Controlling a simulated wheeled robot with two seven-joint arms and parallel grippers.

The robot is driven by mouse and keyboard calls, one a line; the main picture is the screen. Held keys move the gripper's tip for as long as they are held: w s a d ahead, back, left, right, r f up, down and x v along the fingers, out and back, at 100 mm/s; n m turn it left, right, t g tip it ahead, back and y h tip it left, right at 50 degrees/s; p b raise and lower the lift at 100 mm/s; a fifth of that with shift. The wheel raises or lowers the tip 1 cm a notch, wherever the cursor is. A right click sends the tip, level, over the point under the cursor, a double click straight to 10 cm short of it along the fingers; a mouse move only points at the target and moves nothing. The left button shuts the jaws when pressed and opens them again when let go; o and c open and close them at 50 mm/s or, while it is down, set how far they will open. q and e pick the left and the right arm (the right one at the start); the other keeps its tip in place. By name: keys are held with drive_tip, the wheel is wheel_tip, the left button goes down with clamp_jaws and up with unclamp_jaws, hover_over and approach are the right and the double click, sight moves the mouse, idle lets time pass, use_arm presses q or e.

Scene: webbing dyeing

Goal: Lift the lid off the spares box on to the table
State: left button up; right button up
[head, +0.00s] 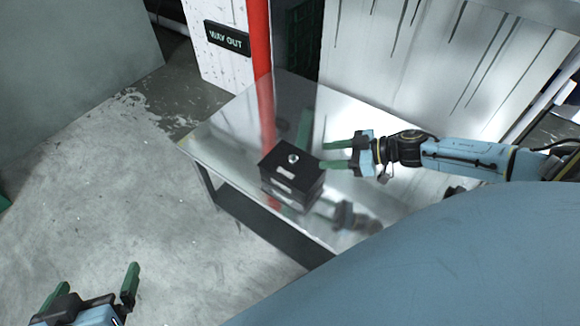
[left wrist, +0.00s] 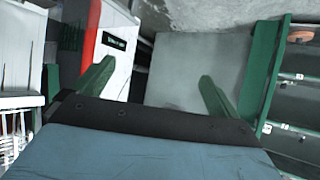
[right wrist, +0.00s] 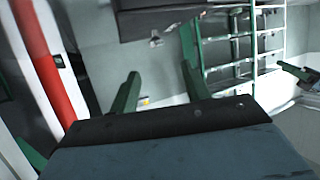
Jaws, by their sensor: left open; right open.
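The black spares box (head: 290,183) stands on the shiny table, its lid (head: 284,154) on top with a small silver knob (head: 293,158). A pale label is on the box's front. My right gripper (head: 323,156) is open and empty just right of the box, its green fingers pointing left towards the lid; I cannot tell its exact height. In the right wrist view, which looks upside down, the dark box (right wrist: 160,22) shows at the top edge, its knob (right wrist: 155,41) hanging below, outside the fingers. My left gripper (head: 97,279) is open and empty at the lower left, away from the table.
The metal table (head: 235,130) has bare room behind and left of the box. A red post (head: 259,40) and a wall with a WAY OUT sign (head: 227,37) stand behind it. Bare concrete floor (head: 130,190) lies to the left. A green rack (right wrist: 240,45) shows in the right wrist view.

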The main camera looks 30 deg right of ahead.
sight(295, 158)
drive_tip(key=b+x, duration=0.2)
drive_tip(key=x, duration=0.3)
drive_tip(key=shift+w+a+f, duration=0.15)
drive_tip(key=shift+w+f, duration=0.1)
drive_tip(key=shift+w+a+f, duration=0.15)
drive_tip(key=shift+w+a, duration=0.05)
drive_tip(key=b+x, duration=0.3)
drive_tip(key=x, duration=0.1)
drive_tip(key=shift+d+f, duration=0.25)
drive_tip(key=shift+f, duration=0.1)
use_arm(q)
drive_tip(key=d+r+t+h, duration=0.3)
drive_tip(key=r+t+h, duration=0.1)
drive_tip(key=r+t, duration=0.9)
drive_tip(key=shift+r+h, duration=0.3)
drive_tip(key=shift+r, duration=1.7)
use_arm(e)
drive_tip(key=shift+w+a+f, duration=0.1)
drive_tip(key=shift+w+a, duration=0.3)
clamp_jaws()
use_arm(q)
drive_tip(key=shift+w, duration=0.1)
